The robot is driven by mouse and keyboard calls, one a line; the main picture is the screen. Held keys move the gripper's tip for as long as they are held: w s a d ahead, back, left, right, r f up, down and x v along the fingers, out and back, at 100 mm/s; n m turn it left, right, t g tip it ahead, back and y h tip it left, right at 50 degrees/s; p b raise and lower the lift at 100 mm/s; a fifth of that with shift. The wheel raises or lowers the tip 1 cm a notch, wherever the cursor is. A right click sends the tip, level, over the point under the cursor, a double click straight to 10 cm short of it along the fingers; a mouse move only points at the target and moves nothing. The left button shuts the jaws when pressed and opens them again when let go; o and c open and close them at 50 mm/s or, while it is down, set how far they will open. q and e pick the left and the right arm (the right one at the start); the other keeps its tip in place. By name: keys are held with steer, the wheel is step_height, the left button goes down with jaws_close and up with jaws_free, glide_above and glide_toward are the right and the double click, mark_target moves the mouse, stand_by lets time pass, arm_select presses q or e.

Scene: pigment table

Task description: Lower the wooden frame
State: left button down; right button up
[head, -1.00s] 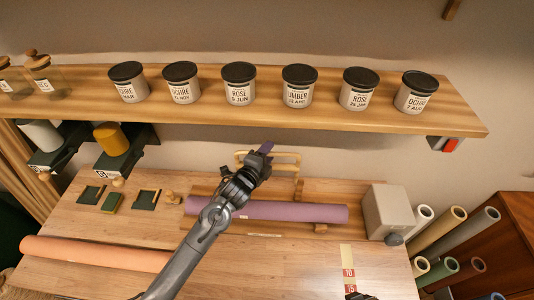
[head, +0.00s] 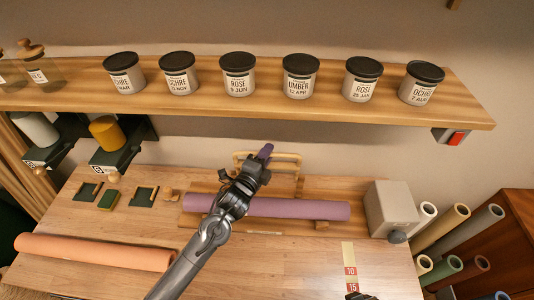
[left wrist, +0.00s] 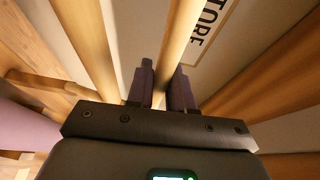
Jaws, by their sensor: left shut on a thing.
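The wooden frame (head: 290,156) is a pale, looped wooden bar standing at the back of the table, behind a purple roll (head: 300,208). My left gripper (head: 265,152) is at the frame's upper bar, its purple fingertips pointing up and toward the wall. In the left wrist view the fingers (left wrist: 160,88) sit on both sides of a round wooden bar (left wrist: 182,35) and are shut on it. My left arm hides part of the frame and roll. Only a small dark tip, perhaps my right gripper (head: 358,296), shows at the bottom edge.
A shelf (head: 300,113) with several lidded jars hangs above the gripper. A grey box (head: 390,208) stands at the right end of the roll. An orange roll (head: 95,252) lies front left. The table's front middle is clear.

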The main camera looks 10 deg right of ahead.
arm_select(q)
steer(key=s+a+f, duration=0.1)
steer(key=s+f, duration=0.2)
steer(key=s, duration=0.3)
steer(key=shift+s+t+h, duration=0.15)
steer(key=shift+t+h, duration=0.15)
steer(key=shift+t, duration=0.1)
arm_select(e)
steer(key=shift+f, duration=0.45)
arm_select(q)
steer(key=shift+a+f, duration=0.1)
steer(key=c, duration=1.1)
jaws_free()
steer(key=shift+s, duration=0.1)
steer(key=b+v, duration=0.1)
steer(key=v, duration=0.9)
steer(key=shift+s+a, duration=0.25)
steer(key=shift+s, duration=0.05)
arm_select(e)
steer(key=shift+f, duration=0.55)
arm_select(q)
steer(key=shift+f, duration=0.1)
